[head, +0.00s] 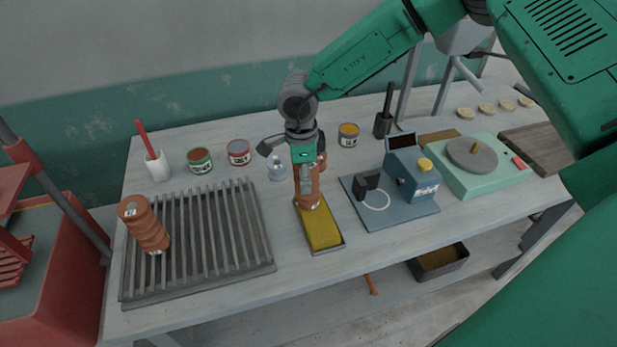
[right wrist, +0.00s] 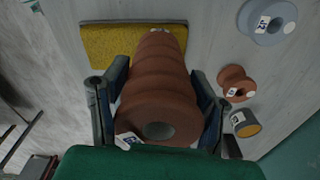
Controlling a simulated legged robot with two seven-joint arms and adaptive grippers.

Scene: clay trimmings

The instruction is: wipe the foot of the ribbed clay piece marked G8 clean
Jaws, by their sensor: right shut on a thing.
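My right gripper (head: 305,172) is shut around a ribbed terracotta clay piece (right wrist: 158,85) and holds it upright. The piece also shows in the head view (head: 311,190), partly hidden by the gripper. Its foot is at the far part of a yellow pad (head: 323,232) in a narrow tray; I cannot tell whether it touches. The pad shows behind the piece in the right wrist view (right wrist: 103,44). A second ribbed clay piece (head: 144,225) stands on the slatted rack (head: 215,238). My left gripper is not in view.
A blue machine (head: 411,175) on a blue board and a green turntable unit (head: 480,163) stand to the right. Bare tabletop lies between rack and pad.

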